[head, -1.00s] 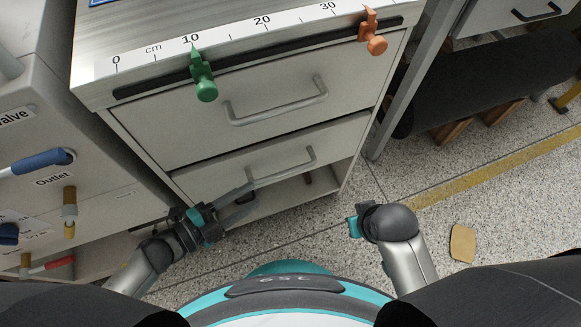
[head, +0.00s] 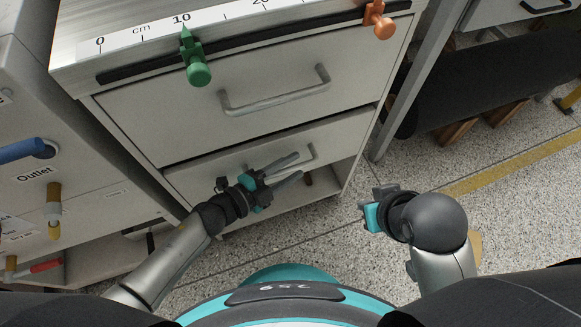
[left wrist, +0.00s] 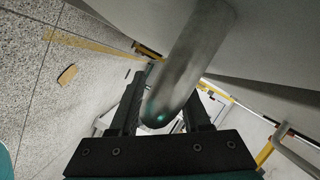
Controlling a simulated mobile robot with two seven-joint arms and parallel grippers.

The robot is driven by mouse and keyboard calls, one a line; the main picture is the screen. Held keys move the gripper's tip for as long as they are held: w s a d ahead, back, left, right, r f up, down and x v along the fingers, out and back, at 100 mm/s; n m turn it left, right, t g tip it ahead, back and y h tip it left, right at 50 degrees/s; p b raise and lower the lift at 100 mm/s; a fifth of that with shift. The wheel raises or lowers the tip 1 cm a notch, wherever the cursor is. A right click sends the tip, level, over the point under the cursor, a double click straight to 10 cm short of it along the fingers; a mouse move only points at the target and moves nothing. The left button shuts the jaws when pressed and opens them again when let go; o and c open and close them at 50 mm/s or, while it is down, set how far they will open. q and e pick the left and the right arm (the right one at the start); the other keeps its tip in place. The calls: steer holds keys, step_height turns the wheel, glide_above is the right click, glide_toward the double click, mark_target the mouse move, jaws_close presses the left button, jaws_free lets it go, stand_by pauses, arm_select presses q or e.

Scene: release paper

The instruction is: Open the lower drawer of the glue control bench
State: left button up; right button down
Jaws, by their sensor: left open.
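The glue control bench has an upper drawer (head: 160,115) and a lower drawer (head: 205,182) below it, both grey. Both fronts look flush with the bench. The lower drawer's grey bar handle (head: 309,153) is partly hidden behind my left gripper (head: 299,166). My left gripper is open, with its fingers pointing right at that handle. In the left wrist view, the thick handle bar (left wrist: 192,62) reaches down between the two open fingers of the left gripper (left wrist: 163,100); contact cannot be told. My right gripper (head: 372,207) hangs over the floor, its fingers unclear.
The upper drawer has its own handle (head: 275,97). A green clamp (head: 196,62) and an orange clamp (head: 379,20) sit on the ruler edge. A valve cabinet with a blue lever (head: 22,150) stands at left. A bench leg (head: 415,85) stands at right; the floor in front is open.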

arm_select(q)
steer(key=shift+c, duration=0.4)
jaws_close()
stand_by(1.0)
